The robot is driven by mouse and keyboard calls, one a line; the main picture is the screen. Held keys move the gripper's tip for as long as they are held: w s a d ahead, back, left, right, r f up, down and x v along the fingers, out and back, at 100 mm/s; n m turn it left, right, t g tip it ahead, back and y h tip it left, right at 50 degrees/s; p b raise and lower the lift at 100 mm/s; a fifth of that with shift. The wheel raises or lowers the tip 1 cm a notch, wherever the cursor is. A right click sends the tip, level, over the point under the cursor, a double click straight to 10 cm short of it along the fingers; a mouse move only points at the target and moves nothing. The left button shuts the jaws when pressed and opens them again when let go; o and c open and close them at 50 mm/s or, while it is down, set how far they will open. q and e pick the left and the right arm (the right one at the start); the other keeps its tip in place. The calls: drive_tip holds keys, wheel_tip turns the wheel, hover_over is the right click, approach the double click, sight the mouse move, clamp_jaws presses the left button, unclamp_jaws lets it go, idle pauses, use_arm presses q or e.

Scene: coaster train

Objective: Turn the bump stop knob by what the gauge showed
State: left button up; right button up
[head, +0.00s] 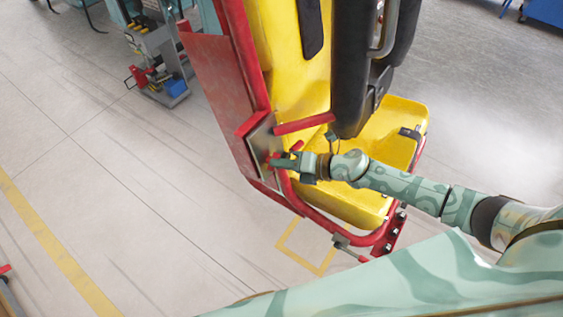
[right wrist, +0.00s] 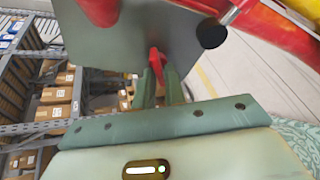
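The red bump stop knob (right wrist: 157,60) shows in the right wrist view as a narrow red handle in front of a grey metal plate (right wrist: 120,35). My right gripper (right wrist: 160,82) has its two green fingers close together on either side of the knob, with little gap, and looks shut on it. In the head view my right gripper (head: 277,162) reaches in from the right to the grey plate (head: 262,142) on the side of the yellow coaster seat (head: 350,200). The fingers partly hide the knob there. My left gripper is not in view. No gauge is recognisable.
Red tubing (head: 325,222) frames the seat, and a black restraint (head: 352,80) hangs over it. A black round-ended rod (right wrist: 211,35) is right of the knob. A grey cart (head: 158,60) stands at the upper left. Shelves with boxes (right wrist: 55,95) are behind.

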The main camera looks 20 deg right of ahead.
drive_tip(key=shift+o, duration=1.2)
drive_tip(key=shift+s+d, duration=0.15)
drive_tip(key=b+v, duration=0.3)
drive_tip(key=v, duration=1.3)
drive_tip(key=shift+d+r+b, duration=0.15)
drive_tip(key=shift+b, duration=0.2)
